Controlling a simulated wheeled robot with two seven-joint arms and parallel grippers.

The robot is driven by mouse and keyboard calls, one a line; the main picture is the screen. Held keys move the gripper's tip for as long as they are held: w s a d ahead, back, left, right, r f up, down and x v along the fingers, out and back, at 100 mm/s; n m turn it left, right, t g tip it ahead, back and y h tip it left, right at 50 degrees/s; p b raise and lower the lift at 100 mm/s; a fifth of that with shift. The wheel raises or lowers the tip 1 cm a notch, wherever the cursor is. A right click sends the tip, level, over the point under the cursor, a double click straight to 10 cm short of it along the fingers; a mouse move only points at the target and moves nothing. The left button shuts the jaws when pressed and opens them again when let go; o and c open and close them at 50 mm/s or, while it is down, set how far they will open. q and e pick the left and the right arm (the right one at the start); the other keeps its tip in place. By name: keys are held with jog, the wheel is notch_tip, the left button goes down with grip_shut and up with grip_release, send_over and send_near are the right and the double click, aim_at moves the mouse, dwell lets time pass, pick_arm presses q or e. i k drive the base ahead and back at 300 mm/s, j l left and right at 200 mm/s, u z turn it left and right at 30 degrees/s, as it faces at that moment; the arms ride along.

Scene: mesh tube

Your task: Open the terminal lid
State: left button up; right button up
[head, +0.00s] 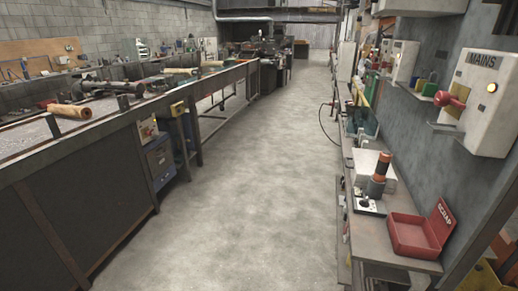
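Neither of my grippers is in view. No thing that I can surely name as the terminal or its lid shows in the head view. A white box marked MAINS (482,100) is on the right wall, with a red handle and a yellow round button on its front. A second, smaller pale box (402,62) with a red part is on the same wall farther back. I cannot tell whether either box has a lid.
A clear concrete aisle (225,215) runs down the middle. A long dark-sided bench (85,190) with rollers lines the left. A narrow bench on the right bears a red open SCRAP box (413,236) and an orange-and-black cylinder (380,168). Machinery stands at the far end.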

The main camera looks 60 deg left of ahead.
aim_at(364, 163)
jog(key=j+u, duration=0.25)
jog(key=u, duration=0.15)
jog(key=i+j+u, duration=0.1)
jog(key=j+u, duration=0.2)
jog(key=u, duration=0.15)
